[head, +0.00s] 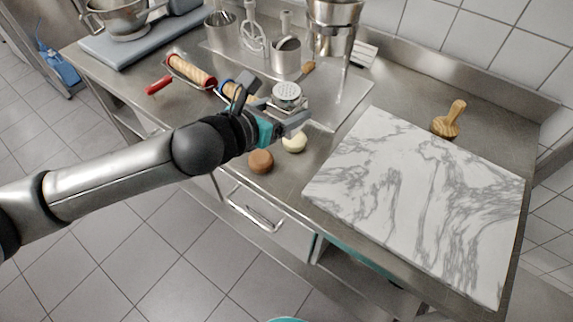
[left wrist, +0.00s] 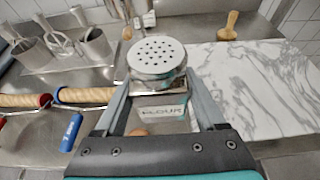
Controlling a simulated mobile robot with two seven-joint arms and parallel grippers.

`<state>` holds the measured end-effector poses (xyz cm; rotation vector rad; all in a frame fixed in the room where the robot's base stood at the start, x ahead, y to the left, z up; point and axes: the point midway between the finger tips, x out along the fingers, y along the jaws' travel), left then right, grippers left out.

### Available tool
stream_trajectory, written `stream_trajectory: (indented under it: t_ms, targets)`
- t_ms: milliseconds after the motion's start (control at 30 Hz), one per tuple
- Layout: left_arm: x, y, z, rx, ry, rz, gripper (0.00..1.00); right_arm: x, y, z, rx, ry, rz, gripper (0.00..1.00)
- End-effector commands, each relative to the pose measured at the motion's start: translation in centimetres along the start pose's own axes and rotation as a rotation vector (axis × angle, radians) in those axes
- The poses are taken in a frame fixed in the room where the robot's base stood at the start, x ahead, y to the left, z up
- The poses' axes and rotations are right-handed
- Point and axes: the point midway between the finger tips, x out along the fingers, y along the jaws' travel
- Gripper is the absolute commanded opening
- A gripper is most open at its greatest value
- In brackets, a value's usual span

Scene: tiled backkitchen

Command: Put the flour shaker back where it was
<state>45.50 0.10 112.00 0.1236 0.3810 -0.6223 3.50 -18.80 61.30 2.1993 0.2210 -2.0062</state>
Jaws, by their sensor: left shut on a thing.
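The flour shaker (head: 287,93) is a metal can with a perforated round lid. In the left wrist view the shaker (left wrist: 157,57) stands between my fingers, with part of a FLOUR label showing below the lid. My left gripper (head: 296,122) is shut on it, over the counter to the left of the marble board. The left gripper also fills the lower part of the left wrist view (left wrist: 158,105). Whether the shaker's base touches the counter is hidden. My right gripper is not in view.
The marble board (head: 420,195) covers the right side of the counter, with a wooden tool (head: 448,120) behind it. A brown ball (head: 261,161) and a pale ball (head: 295,142) lie near the front edge. Rolling pins (head: 192,71) lie left; metal canisters (head: 286,57) stand behind.

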Motion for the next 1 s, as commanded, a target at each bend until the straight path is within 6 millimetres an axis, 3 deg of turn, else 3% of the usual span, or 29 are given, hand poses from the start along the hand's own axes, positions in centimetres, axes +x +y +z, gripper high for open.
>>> stream_trajectory:
  t_ms: [33, 100, 400, 633, 800, 1000]
  targets:
    - [0.7, -0.1, -1.9, -0.005, 0.004, 0.000, 0.07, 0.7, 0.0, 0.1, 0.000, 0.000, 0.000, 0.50]
    - [1.5, -0.1, -3.7, -0.004, 0.004, 0.000, 0.07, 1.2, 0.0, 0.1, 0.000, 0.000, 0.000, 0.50]
    - [4.3, -0.1, -10.2, -0.003, 0.000, 0.000, 0.07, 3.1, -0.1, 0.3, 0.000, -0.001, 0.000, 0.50]
    - [5.0, -0.1, -11.9, -0.001, -0.002, 0.000, 0.07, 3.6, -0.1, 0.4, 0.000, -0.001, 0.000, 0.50]
    - [6.1, -0.1, -14.5, -0.003, -0.001, 0.000, 0.07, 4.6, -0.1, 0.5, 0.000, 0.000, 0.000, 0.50]
    - [6.5, 0.0, -15.5, 0.000, -0.003, 0.000, 0.07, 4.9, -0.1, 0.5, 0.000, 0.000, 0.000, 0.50]
